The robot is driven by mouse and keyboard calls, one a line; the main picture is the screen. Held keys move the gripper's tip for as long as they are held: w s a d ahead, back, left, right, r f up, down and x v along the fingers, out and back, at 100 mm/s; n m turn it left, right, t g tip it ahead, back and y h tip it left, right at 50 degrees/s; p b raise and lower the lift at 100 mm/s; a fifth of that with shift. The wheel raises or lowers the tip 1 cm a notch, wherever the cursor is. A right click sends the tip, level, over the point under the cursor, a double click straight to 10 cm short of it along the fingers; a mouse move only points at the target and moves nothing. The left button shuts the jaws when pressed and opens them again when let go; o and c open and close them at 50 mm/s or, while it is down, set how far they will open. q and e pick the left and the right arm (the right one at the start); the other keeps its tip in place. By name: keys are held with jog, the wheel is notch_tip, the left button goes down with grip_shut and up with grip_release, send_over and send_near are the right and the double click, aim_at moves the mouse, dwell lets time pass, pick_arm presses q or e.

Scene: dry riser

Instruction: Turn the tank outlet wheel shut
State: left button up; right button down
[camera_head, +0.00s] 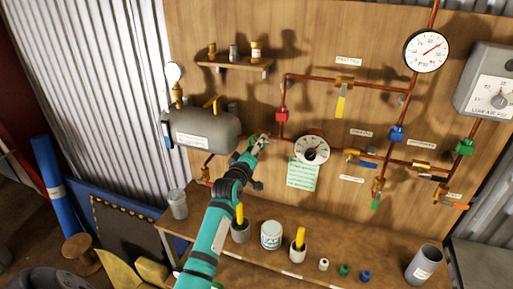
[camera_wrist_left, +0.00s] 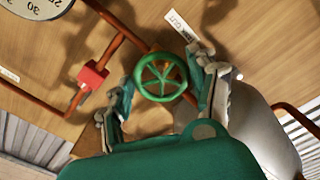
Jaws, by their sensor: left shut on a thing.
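The green tank outlet wheel (camera_wrist_left: 160,78) sits on a copper pipe in the middle of the left wrist view, its spoked face toward the camera. My left gripper (camera_wrist_left: 165,74) is shut on this wheel, one finger on each side of the rim. In the head view my teal left arm reaches up to the board, and the left gripper (camera_head: 258,142) is at the pipe just right of the grey tank (camera_head: 205,132). There the gripper largely hides the wheel. My right gripper is in neither view.
A red fitting (camera_head: 282,115) is on the pipe close to the gripper, and a round dial (camera_head: 312,150) is to its right. A green note (camera_head: 302,175) hangs below the dial. The bench (camera_head: 330,245) beneath holds several cups and small caps. A shelf (camera_head: 235,63) is above the tank.

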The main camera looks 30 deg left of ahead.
pick_arm(q)
jog(key=m, duration=1.5)
jog(key=a+m, duration=0.1)
jog(key=m, duration=0.7)
jog(key=shift+s+b, duration=0.1)
jog(key=shift+b, duration=0.3)
jog(key=o, duration=1.2)
jog(key=shift+c, duration=0.2)
jog(key=v, duration=1.2)
